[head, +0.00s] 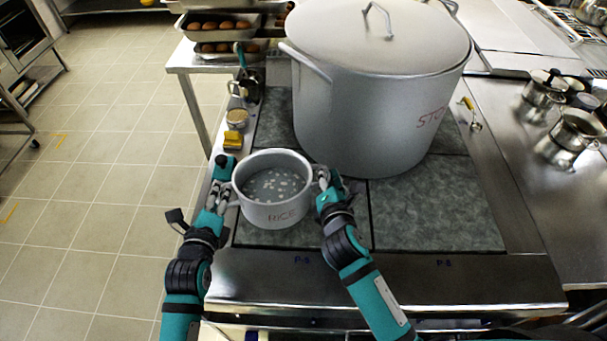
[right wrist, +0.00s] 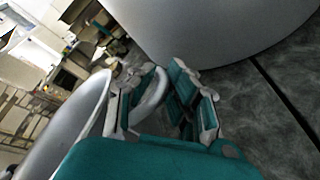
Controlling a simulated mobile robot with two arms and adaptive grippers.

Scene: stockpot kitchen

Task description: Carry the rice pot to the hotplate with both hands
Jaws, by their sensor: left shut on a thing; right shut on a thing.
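In the right wrist view, the right gripper (right wrist: 160,98) closes around the curved handle (right wrist: 150,100), beside the pot's wall (right wrist: 65,125).
A large lidded stockpot (head: 375,95) stands close behind the rice pot. A yellow block (head: 233,139) and small jars line the left edge. Trays of eggs (head: 220,28) stand at the back left. Small steel pots (head: 575,130) are at right. The near-right plate is clear.

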